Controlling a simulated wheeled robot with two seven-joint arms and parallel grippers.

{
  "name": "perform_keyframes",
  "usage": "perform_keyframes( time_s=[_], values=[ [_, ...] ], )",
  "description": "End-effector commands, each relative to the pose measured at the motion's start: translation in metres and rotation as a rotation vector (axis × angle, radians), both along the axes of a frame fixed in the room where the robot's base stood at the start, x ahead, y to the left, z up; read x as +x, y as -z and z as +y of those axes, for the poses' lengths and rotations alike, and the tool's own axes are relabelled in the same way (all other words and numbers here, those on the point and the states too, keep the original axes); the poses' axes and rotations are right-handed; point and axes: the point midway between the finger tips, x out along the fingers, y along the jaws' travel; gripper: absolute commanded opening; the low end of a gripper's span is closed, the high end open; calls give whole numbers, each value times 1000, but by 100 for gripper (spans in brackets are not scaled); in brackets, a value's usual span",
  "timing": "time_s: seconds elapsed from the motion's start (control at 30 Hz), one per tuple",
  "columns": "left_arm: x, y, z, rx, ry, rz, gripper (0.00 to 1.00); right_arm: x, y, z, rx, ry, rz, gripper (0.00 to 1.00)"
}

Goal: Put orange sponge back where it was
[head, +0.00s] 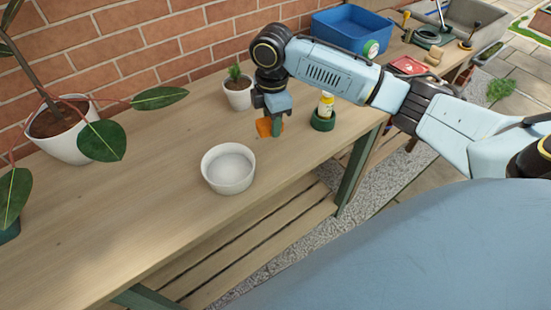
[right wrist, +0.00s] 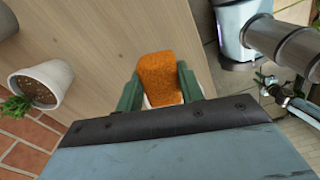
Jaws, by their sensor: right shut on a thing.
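The orange sponge (head: 264,127) is in my right gripper (head: 270,128), near the right end of the wooden bench. In the right wrist view the sponge (right wrist: 161,78) sits between the two green fingers of the right gripper (right wrist: 158,90), which touch its sides. The gripper points down, behind and to the right of the white bowl (head: 228,168). I cannot tell whether the sponge touches the bench top. My left gripper is not in view.
A large potted plant (head: 62,130) is at the left. The bench's front middle is clear.

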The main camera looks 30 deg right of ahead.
Motion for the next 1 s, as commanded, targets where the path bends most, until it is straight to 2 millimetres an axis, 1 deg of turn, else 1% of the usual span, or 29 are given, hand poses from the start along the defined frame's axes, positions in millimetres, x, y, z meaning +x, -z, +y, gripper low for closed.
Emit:
perform_keyframes(
  time_s=[0.03, 0.13, 0.3, 0.37, 0.53, 0.6, 0.77, 1.0],
  values=[
    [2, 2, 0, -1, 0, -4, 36, 1, 7, -5, -2, -60, 3, 19],
    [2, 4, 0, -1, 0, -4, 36, 3, 14, -11, -5, -164, 2, 19],
    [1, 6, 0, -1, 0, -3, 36, 3, 24, -17, -8, -250, 4, 19],
    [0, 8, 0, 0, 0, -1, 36, 3, 33, -17, -8, -261, 5, 19],
    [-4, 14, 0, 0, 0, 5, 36, 3, 66, -17, -8, -262, 5, 19],
    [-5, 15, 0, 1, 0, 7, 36, 3, 75, -17, -8, -262, 4, 19],
    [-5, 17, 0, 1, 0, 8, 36, 4, 86, -17, -9, -261, 3, 19],
    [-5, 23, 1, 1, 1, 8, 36, 3, 117, -17, -8, -262, 4, 19]
  ],
)
